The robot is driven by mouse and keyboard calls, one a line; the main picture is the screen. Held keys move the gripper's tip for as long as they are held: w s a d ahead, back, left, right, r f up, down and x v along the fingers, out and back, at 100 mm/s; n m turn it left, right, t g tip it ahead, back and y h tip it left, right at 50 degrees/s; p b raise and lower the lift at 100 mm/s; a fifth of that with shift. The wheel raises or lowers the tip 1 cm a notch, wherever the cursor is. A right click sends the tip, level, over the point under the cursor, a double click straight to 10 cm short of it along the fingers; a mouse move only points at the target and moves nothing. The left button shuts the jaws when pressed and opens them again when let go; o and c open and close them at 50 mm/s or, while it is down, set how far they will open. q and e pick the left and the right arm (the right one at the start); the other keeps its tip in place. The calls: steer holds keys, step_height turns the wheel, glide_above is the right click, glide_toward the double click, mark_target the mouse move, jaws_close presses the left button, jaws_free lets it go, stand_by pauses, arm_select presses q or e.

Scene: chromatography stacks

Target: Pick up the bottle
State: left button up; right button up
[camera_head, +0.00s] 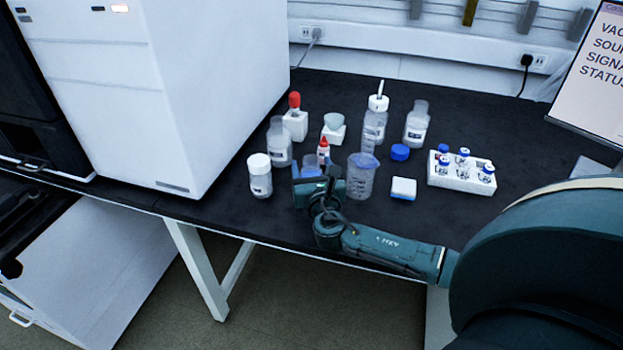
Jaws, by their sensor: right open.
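Several bottles stand upright on the black bench. A white-capped bottle (260,178) is at the front left, and a clear labelled bottle (279,143) stands behind it. A small red-tipped bottle (323,152) stands just behind my right gripper (318,172). A bottle with a white top (374,122) and another clear labelled bottle (416,124) stand farther back. I cannot tell which bottle is meant. My right gripper is open and low over the bench, right of the white-capped bottle, and hides part of what lies behind it. My left gripper is not in view.
A blue-topped beaker (361,176) is close right of the gripper. A white vial rack (460,176), a blue cap (400,152) and a small blue-and-white box (403,188) are farther right. A large white instrument (180,90) blocks the left. A monitor (596,80) stands at right.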

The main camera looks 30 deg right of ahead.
steer(key=shift+w+d, duration=0.2)
steer(key=shift+w, duration=0.2)
steer(key=c, duration=1.1)
steer(key=shift+r, duration=0.15)
steer(key=shift+c, duration=0.2)
